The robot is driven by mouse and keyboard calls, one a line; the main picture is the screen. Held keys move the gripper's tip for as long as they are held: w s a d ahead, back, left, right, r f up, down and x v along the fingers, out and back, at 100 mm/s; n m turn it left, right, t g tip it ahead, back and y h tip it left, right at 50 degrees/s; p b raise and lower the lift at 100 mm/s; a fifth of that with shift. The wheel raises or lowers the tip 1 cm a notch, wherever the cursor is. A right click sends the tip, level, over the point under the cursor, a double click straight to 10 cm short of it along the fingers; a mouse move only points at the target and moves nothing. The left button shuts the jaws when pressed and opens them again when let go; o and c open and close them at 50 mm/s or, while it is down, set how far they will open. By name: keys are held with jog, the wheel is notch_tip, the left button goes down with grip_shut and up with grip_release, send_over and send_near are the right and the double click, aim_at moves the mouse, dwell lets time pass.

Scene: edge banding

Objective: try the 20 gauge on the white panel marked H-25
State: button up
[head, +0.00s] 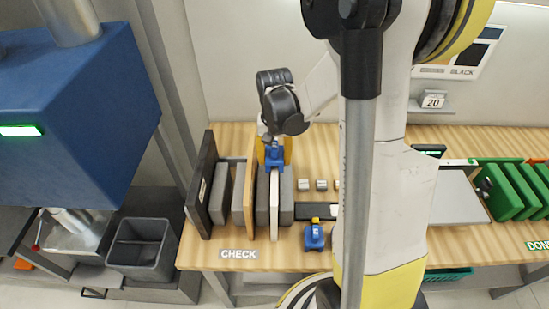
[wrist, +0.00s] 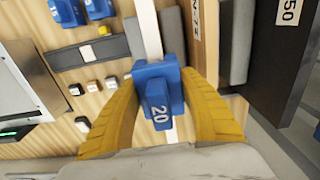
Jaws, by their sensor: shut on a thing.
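My gripper (wrist: 160,82) has its yellow fingers shut on a blue gauge marked 20 (wrist: 158,112). In the head view the gauge (head: 274,156) is at the far end of a white panel (head: 274,207), which stands on edge in the CHECK row between grey blocks. In the wrist view the white panel's edge (wrist: 149,32) runs in line under the gauge. The gauge hides that part of the edge, so I cannot tell whether its slot is over the panel or just above it. The mark H-25 is not readable in either view.
Dark, grey and wood-coloured panels (head: 250,205) stand close to the left of the white one. Another blue gauge (head: 314,236) sits to the right near a black strip, with small blocks (head: 321,185) behind. Green panels (head: 503,190) are far right. A grey bin (head: 140,247) is lower left.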

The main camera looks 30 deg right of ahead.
aim_at(274, 145)
jog(key=shift+f+b, duration=0.35)
jog(key=shift+f, duration=0.05)
dwell(0.5)
jog(key=o, duration=1.3)
jog(key=shift+r, duration=0.15)
jog(key=shift+r+p, duration=2.7)
jog(key=shift+r, duration=1.2)
